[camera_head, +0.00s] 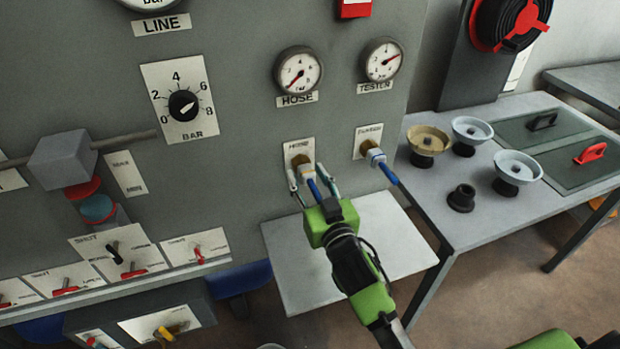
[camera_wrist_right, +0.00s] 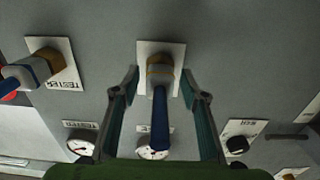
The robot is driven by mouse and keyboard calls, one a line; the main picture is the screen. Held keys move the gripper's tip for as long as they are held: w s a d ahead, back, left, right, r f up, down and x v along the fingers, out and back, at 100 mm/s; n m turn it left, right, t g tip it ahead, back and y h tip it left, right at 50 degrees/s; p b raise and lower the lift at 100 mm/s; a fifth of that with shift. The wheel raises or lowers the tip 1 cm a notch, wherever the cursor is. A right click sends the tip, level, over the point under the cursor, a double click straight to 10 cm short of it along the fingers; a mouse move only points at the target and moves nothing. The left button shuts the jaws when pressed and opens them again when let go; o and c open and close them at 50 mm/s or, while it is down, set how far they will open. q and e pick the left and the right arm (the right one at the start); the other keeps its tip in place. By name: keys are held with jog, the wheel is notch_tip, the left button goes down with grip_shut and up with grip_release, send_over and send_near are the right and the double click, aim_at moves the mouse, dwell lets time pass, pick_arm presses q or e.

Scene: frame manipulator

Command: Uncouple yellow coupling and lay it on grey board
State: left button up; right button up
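A coupling with a yellowish band and a blue tail (camera_head: 307,172) sits in the brass HOSE port on the grey panel; it also shows in the right wrist view (camera_wrist_right: 160,80). My right gripper (camera_head: 311,187) is in front of it. Its two fingers stand apart on either side of the coupling and its blue tail, with gaps visible in the right wrist view (camera_wrist_right: 160,92). A second coupling (camera_head: 377,158), whitish with a blue band, sits in the TESTER port to the right. A light grey board (camera_head: 400,240) lies flat below the ports and is bare. My left gripper is out of view.
A grey table (camera_head: 480,220) on the right holds several bowl-like cups (camera_head: 428,141), a small black part (camera_head: 461,198) and dark lids with black and red handles. Gauges (camera_head: 298,70), a dial (camera_head: 183,105) and switches (camera_head: 127,265) cover the panel.

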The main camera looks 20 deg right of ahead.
aim_at(317, 193)
grip_shut()
jog(key=shift+s+d+p, duration=0.1)
jog(key=shift+s+p, duration=0.7)
jog(key=shift+s, duration=2.15)
jog(key=s+d+r, duration=0.1)
jog(key=s+r, duration=0.1)
jog(key=s, duration=1.5)
jog(key=shift+s+d+h, duration=0.25)
jog(key=shift+d+h, duration=0.05)
jog(key=shift+d, duration=0.05)
